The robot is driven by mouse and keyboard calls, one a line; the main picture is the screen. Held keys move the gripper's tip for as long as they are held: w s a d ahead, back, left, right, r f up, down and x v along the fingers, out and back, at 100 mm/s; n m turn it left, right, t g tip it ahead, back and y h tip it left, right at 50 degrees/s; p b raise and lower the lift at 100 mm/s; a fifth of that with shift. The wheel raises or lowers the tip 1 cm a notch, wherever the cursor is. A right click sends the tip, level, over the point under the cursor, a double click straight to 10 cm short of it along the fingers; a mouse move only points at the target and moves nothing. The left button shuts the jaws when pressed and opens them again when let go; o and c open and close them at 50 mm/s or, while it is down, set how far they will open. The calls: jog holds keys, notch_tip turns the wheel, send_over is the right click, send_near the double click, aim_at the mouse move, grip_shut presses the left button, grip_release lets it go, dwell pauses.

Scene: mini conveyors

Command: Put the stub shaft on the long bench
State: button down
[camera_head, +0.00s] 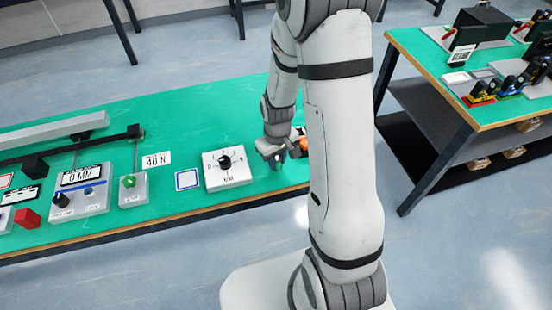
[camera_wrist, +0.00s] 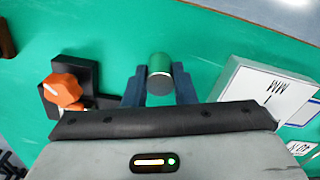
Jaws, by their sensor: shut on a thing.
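The stub shaft (camera_wrist: 159,75) is a short metallic cylinder with a dark round end face and a greenish upper side. It sits between the two dark fingers of my gripper (camera_wrist: 160,90) in the wrist view, and the gripper is shut on it. In the head view my gripper (camera_head: 275,158) is low over the right part of the long green-topped bench (camera_head: 200,112). The shaft cannot be made out there. I cannot tell whether the shaft touches the bench top.
An orange knob on a black block (camera_wrist: 68,85) stands left of my gripper in the wrist view. A white dial box (camera_head: 226,168) is close by in the head view. Farther left are a blue-framed pad (camera_head: 187,180) and a gauge box (camera_head: 82,198). Another bench (camera_head: 500,105) stands right.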

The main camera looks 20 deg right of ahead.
aim_at(277, 159)
jog(key=c, duration=1.2)
grip_release()
notch_tip(277, 159, up, 12)
jog(key=p, duration=0.1)
jog(key=s+r+m+t, duration=0.1)
jog(key=s+r, duration=0.3)
jog(key=s+r+m, duration=0.1)
jog(key=s+r, duration=0.3)
jog(key=s, duration=0.1)
jog(key=s+r+m+t, duration=0.1)
jog(key=s+r, duration=0.3)
jog(key=s, duration=0.1)
jog(key=shift+a+m+t, duration=0.1)
jog(key=shift+m+t, duration=0.2)
